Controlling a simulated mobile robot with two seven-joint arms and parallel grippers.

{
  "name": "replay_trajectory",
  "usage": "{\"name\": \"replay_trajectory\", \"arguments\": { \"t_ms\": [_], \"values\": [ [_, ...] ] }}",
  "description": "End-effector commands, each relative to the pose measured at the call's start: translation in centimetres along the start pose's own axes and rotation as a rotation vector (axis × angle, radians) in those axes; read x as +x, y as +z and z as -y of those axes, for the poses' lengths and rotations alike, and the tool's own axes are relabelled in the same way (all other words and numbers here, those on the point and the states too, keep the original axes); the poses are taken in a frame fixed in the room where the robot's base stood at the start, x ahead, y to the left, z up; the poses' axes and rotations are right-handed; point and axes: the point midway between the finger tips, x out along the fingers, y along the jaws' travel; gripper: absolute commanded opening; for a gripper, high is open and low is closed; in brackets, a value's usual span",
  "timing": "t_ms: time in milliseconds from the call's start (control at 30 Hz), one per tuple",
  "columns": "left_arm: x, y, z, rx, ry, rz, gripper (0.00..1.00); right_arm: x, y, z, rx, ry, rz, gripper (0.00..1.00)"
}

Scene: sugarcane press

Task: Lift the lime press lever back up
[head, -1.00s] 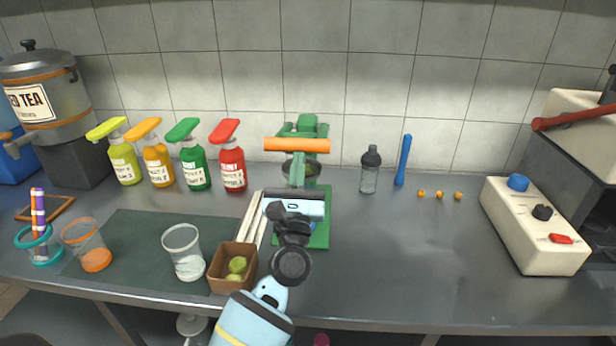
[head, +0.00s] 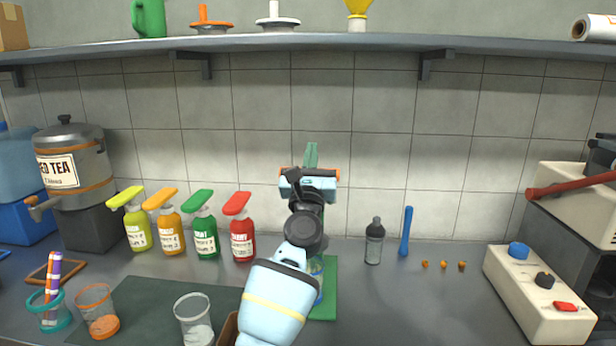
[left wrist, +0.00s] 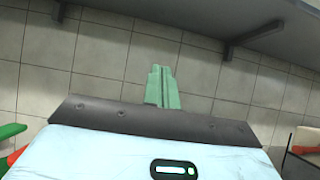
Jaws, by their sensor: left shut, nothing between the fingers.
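The lime press is green. My right gripper is not in view.
Several pump bottles, including a red one (head: 241,228), stand left of the press. A dark shaker (head: 374,241) and a blue stick (head: 406,232) stand to the right. A shelf (head: 380,44) runs above. A beige control box (head: 538,295) is at right.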

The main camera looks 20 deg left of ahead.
Motion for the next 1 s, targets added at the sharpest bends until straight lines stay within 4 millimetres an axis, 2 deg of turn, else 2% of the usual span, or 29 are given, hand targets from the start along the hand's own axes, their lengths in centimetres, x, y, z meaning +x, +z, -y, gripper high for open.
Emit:
{"name": "replay_trajectory", "arguments": {
  "t_ms": [300, 1000],
  "values": [
    [0.3, 0.0, 0.0, 0.000, 0.001, 0.000, 0.00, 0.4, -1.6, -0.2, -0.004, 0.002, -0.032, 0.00],
    [0.3, 0.0, 0.0, 0.000, 0.000, 0.000, 0.00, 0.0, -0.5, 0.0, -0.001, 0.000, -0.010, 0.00]
  ]
}}
